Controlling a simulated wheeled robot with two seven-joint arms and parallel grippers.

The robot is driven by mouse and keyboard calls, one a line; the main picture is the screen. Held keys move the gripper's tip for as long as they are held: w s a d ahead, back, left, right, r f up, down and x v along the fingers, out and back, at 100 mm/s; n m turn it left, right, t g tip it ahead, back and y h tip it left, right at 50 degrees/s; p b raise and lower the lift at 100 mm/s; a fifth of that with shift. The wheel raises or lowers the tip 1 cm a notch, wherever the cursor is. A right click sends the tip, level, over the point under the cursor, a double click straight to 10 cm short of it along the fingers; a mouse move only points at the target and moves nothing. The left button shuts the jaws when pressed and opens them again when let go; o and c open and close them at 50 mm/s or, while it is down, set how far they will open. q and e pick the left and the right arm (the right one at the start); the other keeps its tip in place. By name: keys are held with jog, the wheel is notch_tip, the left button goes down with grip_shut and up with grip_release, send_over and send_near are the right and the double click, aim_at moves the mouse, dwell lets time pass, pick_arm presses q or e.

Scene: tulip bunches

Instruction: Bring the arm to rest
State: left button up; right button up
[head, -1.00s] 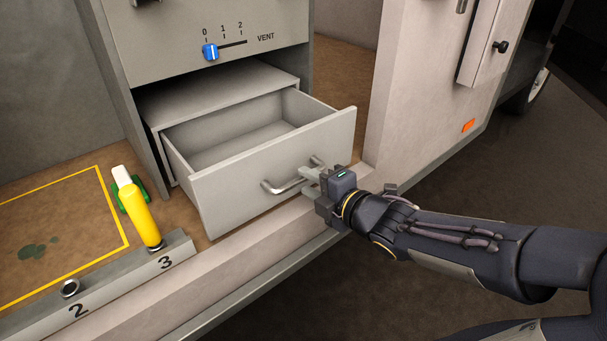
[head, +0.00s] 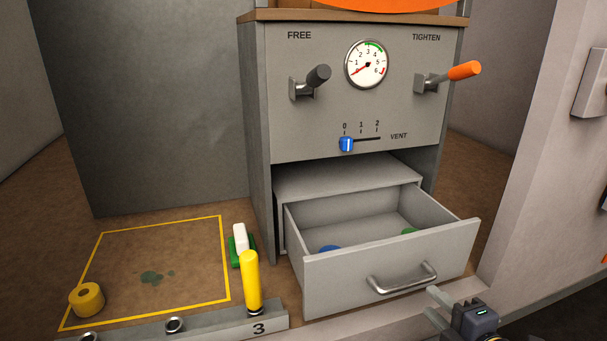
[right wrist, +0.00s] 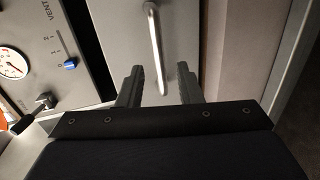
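My right gripper (head: 447,308) is at the lower right of the head view, just right of the open drawer's handle (head: 402,279) and apart from it. In the right wrist view its two fingers (right wrist: 160,88) are spread with nothing between the tips; the metal handle (right wrist: 157,50) lies beyond them. The grey drawer (head: 345,273) stands pulled out of the cabinet. A bit of a blue thing (head: 329,249) and a green thing (head: 409,231) show inside it. My left gripper is not in either view.
A yellow cylinder (head: 251,283) stands at slot 3 of the grey rack (head: 215,325). Behind it is a white and green item (head: 239,244). A yellow roll (head: 87,299) lies at the yellow-outlined square. The cabinet front (head: 300,110) carries a gauge, two levers and a blue vent slider (head: 346,144).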

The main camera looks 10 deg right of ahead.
jog(key=s+d+f+m+g+h, duration=0.2)
jog(key=s+f+m+g+h, duration=0.15)
jog(key=m, duration=0.95)
jog(key=s+a+f+m+g+y, duration=0.2)
jog(key=s+a+m+g+y, duration=0.4)
jog(key=s+a, duration=0.4)
notch_tip(320, 180, up, 32)
jog(key=a+m+p, duration=0.1)
jog(key=p, duration=3)
jog(key=shift+w+a+f+m, duration=0.2)
jog(key=shift+w+m, duration=0.1)
jog(key=shift+h, duration=0.25)
